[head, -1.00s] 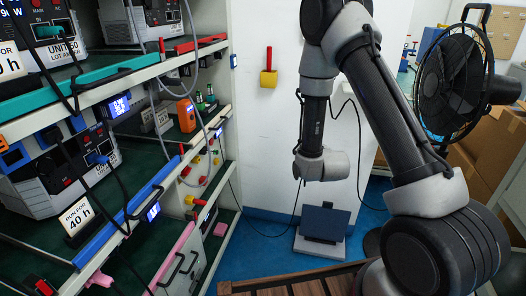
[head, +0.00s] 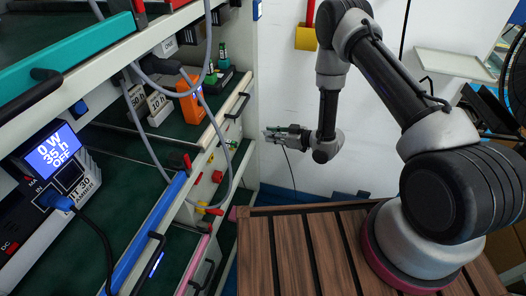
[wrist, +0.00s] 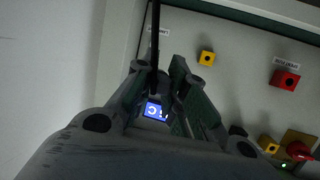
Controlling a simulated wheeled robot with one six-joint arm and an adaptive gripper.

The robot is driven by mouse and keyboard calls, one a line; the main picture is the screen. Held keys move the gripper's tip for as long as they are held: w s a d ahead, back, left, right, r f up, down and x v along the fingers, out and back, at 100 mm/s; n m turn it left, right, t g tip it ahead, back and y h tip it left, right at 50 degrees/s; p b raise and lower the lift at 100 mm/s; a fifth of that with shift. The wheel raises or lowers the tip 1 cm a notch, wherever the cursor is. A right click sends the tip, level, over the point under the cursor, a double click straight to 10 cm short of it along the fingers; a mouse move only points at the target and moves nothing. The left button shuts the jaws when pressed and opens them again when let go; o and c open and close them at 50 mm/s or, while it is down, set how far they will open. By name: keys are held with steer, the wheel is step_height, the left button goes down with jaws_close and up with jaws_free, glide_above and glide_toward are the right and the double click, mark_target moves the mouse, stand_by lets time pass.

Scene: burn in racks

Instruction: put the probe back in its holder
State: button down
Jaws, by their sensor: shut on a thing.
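My gripper (head: 272,132) is beside the right end of the rack, at the height of its lower shelves, pointing left. In the wrist view my gripper (wrist: 160,85) has its fingers close together on a thin dark probe (wrist: 154,82), mostly hidden between them. A black cable runs up from it in that view and hangs below the gripper in the head view. Beyond the fingers is a pale panel with a yellow square socket (wrist: 207,58) and a red square socket (wrist: 286,80), each near a small label. I cannot tell which one is the probe's holder.
A lit blue display (wrist: 155,111) shows just beyond the fingers. A yellow holder (head: 306,38) with a red handle is on the white wall. An orange device (head: 190,98) stands on the shelf. A grey cable loops in front of the rack. Shelf handles stick out.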

steer(key=s+a+f+n+g+y, duration=0.1)
steer(key=s+a+f+n+g, duration=0.1)
steer(key=s+a+f+g, duration=0.1)
steer(key=shift+s+a+f+n+y, duration=0.3)
steer(key=shift+s+a+f+n, duration=0.2)
steer(key=shift+s, duration=0.65)
steer(key=shift+d, duration=0.1)
steer(key=shift+w+a, duration=0.3)
steer(key=shift+a, duration=0.6)
steer(key=shift+w+a, duration=0.35)
steer(key=shift+a, duration=0.5)
steer(key=shift+w+a, duration=0.3)
steer(key=shift+a, duration=0.6)
steer(key=shift+w+a, duration=0.2)
steer(key=shift+a, duration=0.4)
steer(key=shift+w+a, duration=0.2)
steer(key=shift+a, duration=0.35)
steer(key=c, duration=1.4)
jaws_free()
